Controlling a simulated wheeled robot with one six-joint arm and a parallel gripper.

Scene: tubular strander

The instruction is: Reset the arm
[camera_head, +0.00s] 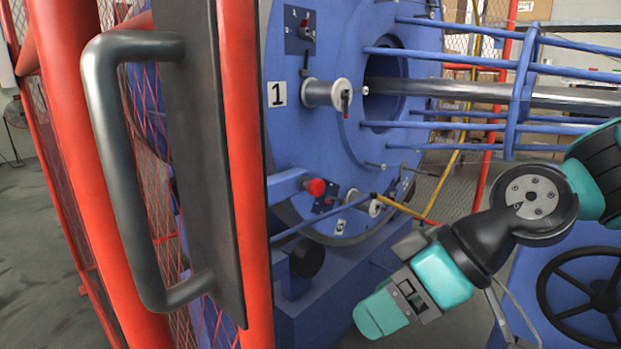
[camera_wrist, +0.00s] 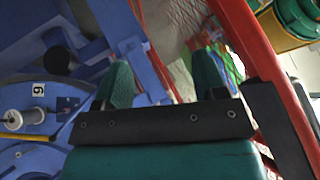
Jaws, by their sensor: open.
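My arm reaches in from the right in the head view, with its teal and black links bent downward. My gripper (camera_head: 380,314) points down and to the left, in front of the blue strander machine (camera_head: 330,225). In the wrist view my gripper (camera_wrist: 162,78) shows two teal fingers spread apart, with nothing between them. No object is held. The gripper is apart from the open red-framed door (camera_head: 248,150) with its large grey handle (camera_head: 118,170).
A black handwheel (camera_head: 592,293) stands at lower right. In the wrist view, a red frame post (camera_wrist: 262,62) runs close to the gripper's right.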

